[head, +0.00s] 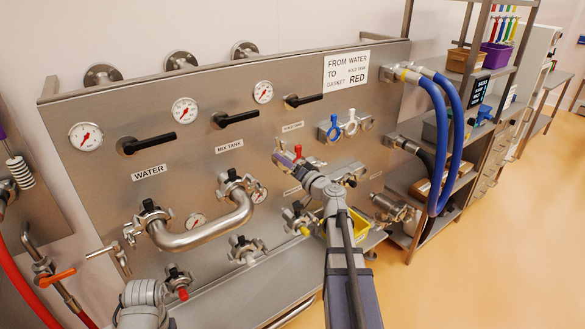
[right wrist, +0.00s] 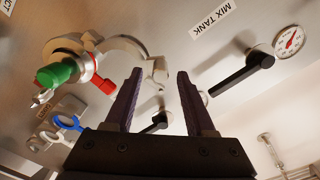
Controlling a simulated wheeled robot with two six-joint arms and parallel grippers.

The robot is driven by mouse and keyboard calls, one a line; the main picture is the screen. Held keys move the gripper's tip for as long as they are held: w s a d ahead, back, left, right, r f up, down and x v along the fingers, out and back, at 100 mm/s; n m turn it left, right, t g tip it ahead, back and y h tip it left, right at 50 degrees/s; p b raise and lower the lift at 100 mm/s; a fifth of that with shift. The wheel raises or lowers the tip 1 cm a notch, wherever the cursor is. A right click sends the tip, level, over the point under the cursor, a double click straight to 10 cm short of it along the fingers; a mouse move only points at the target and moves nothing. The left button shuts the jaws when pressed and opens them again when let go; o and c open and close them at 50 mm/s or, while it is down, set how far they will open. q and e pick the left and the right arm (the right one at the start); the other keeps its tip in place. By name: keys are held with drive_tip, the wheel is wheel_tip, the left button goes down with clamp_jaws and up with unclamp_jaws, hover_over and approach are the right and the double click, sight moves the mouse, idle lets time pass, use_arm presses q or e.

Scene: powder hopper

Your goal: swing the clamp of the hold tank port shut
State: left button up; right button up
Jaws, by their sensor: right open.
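The hold tank port (right wrist: 90,62) is at upper left in the right wrist view, with a green cylindrical part and a red part on it. A curved pale metal clamp half (right wrist: 128,46) stands swung out from it to the right, so the clamp looks open. My right gripper (right wrist: 158,76) is open, with its dark purple fingers apart. One finger overlaps the clamp half's lower end in the picture; I cannot tell whether they touch. In the head view my right gripper (head: 286,158) is in front of the panel, below the hold tank label (head: 292,126), and largely covers the port.
The steel panel (head: 100,105) carries gauges, black valve handles and several other clamped ports. A bent steel pipe (head: 205,232) joins two ports at left. Coloured rings (head: 342,125) hang right of my gripper. Blue hoses (head: 436,150) loop at the panel's right end.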

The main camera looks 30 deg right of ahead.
drive_tip(key=w, duration=0.3)
drive_tip(key=shift+w+a, duration=0.1)
drive_tip(key=shift+w, duration=0.05)
drive_tip(key=shift+r, duration=0.1)
